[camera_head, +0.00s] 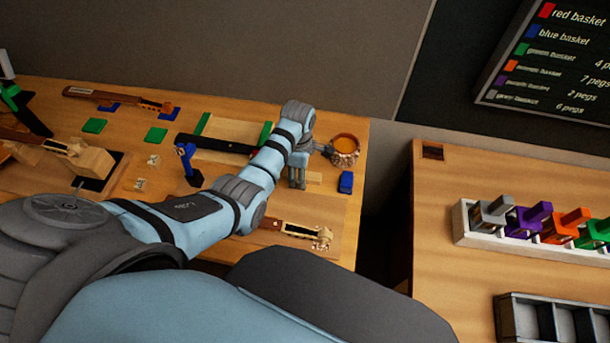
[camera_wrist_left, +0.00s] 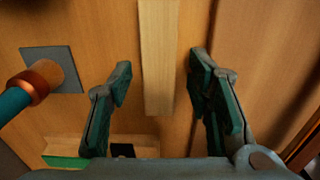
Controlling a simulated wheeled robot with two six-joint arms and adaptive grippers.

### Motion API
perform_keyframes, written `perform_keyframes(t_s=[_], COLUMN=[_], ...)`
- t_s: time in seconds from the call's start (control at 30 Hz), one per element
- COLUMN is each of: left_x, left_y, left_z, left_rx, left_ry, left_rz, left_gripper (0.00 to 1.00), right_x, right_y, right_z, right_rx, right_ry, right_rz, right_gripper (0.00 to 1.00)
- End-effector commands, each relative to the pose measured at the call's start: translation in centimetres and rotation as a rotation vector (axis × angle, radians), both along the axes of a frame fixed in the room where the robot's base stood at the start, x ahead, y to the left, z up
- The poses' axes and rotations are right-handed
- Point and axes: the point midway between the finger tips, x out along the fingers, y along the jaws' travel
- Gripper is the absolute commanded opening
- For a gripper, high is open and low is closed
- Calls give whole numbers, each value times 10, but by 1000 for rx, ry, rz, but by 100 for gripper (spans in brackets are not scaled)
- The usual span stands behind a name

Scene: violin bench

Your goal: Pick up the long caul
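The long caul, a pale straight wooden bar, shows in the left wrist view (camera_wrist_left: 158,60). It runs from the top edge down to between my fingertips. In the head view a short pale piece of it (camera_head: 314,178) shows just right of my left gripper (camera_head: 297,182); my arm and gripper hide the rest. In the left wrist view my left gripper (camera_wrist_left: 160,82) is open, with one finger on each side of the bar and a gap on both sides. It appears to be above the bar, not gripping it. My right gripper is not in view.
An amber-filled pot (camera_head: 345,148) and a blue block (camera_head: 346,182) stand near the bench's right edge. A violin neck (camera_head: 292,230) lies in front. A teal-handled tool with a copper ring (camera_wrist_left: 38,80) is left of my fingers in the wrist view. Coloured holders (camera_head: 530,222) stand on another table.

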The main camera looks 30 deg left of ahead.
Motion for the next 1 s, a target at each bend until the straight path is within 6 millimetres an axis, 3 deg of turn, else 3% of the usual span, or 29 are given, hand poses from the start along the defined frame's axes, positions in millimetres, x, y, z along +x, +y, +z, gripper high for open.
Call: perform_keyframes(t_s=[0.03,0.23,0.57,0.83,0.93,1.0], left_x=[0,1,2,3,15,22], left_y=[0,-1,-2,-2,-8,-12], left_z=[0,0,8,76,113,131], left_rx=[0,-1,0,0,-2,0], left_ry=[0,0,-2,-6,-10,-8], left_rz=[-1,-3,-4,-7,-82,-137], left_gripper=[34,2,1,1,1,1], right_x=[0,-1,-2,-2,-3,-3], right_y=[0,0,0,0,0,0], right_z=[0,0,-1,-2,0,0], right_rx=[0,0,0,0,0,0], right_ry=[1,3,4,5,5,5], right_rz=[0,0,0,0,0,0], right_gripper=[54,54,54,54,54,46])
